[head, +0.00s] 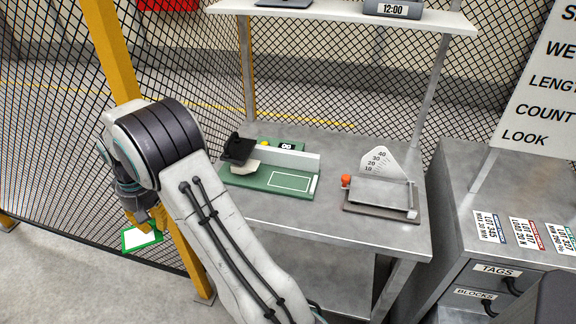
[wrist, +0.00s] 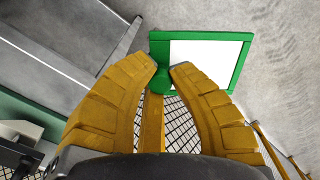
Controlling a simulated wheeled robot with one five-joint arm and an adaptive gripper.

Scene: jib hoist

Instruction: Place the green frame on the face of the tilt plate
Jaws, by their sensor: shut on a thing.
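The green frame (head: 128,240) has a white middle and hangs low at the left, beside the yellow post and off the bench. It also shows in the wrist view (wrist: 204,36), flat side toward the camera. My gripper (head: 148,222) is shut on the frame's green tab at one corner. Its two yellow fingers show in the wrist view (wrist: 163,68). The tilt plate (head: 382,190) is a grey plate on a base at the right of the bench, with an orange knob at its left. A white angle scale stands behind it. My gripper is far to its left.
A green fixture (head: 270,186) with a white outlined rectangle and a dark clamp stands on the bench's left half. A grey bench (head: 325,220) has bare metal in front. A drawer cabinet (head: 482,255) stands at right. A mesh fence with a yellow post (head: 108,45) is at left.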

